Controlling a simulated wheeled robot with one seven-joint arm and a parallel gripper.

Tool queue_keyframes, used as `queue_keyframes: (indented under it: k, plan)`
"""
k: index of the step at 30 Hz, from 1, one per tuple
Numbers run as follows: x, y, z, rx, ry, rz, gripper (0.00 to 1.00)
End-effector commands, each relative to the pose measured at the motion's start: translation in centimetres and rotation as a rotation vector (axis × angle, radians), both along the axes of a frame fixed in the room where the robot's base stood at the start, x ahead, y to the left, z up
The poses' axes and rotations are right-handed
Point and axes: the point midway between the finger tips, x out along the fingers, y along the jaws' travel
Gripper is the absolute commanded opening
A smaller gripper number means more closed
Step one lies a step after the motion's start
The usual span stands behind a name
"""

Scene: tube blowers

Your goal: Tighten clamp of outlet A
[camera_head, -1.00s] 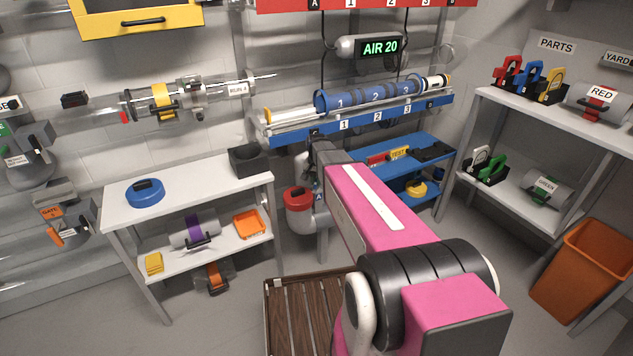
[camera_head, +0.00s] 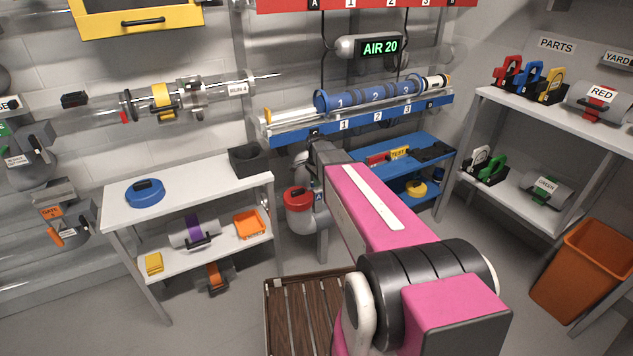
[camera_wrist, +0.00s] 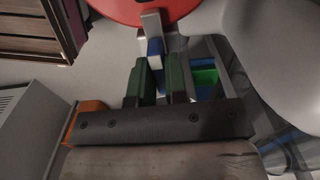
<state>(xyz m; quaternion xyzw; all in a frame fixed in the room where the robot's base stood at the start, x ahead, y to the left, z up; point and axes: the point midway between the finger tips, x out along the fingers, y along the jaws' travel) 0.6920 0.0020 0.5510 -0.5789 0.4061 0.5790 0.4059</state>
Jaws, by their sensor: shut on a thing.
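Outlet A is a grey pipe elbow (camera_head: 308,222) below the blue rail, with a red round band or cap (camera_head: 298,199) and a small A label (camera_head: 318,196) beside it. In the wrist view the red part (camera_wrist: 135,8) fills the top edge. My gripper (camera_wrist: 158,75) has dark green fingers close together, shut on a small blue and grey piece (camera_wrist: 154,45) just below the red part. This piece looks like the clamp's handle, but its joint to the clamp is partly hidden. In the head view my pink arm hides the gripper.
A white table (camera_head: 200,180) with a blue ring (camera_head: 145,193) stands left of the outlet. A blue shelf (camera_head: 425,150) stands behind my arm to the right. A slatted brown pallet (camera_head: 300,310) lies on the floor below. An orange bin (camera_head: 590,270) stands far right.

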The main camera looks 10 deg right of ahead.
Motion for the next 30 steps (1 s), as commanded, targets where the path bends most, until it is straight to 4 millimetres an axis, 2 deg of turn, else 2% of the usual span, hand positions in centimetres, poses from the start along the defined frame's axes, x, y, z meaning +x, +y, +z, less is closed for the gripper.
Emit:
queue_keyframes:
  k: [19, 20, 21, 22, 30]
  plan:
    - [0.0, 0.01, 0.02, 0.001, -0.001, -0.052, 0.0]
    - [0.0, 0.01, 0.02, 0.001, -0.001, -0.052, 0.21]
    - [0.0, 0.01, 0.02, 0.001, -0.001, -0.052, 0.34]
    - [0.0, 0.01, 0.02, 0.001, -0.001, -0.051, 0.39]
    - [0.0, 0.01, 0.05, 0.0, -0.001, -0.049, 0.39]
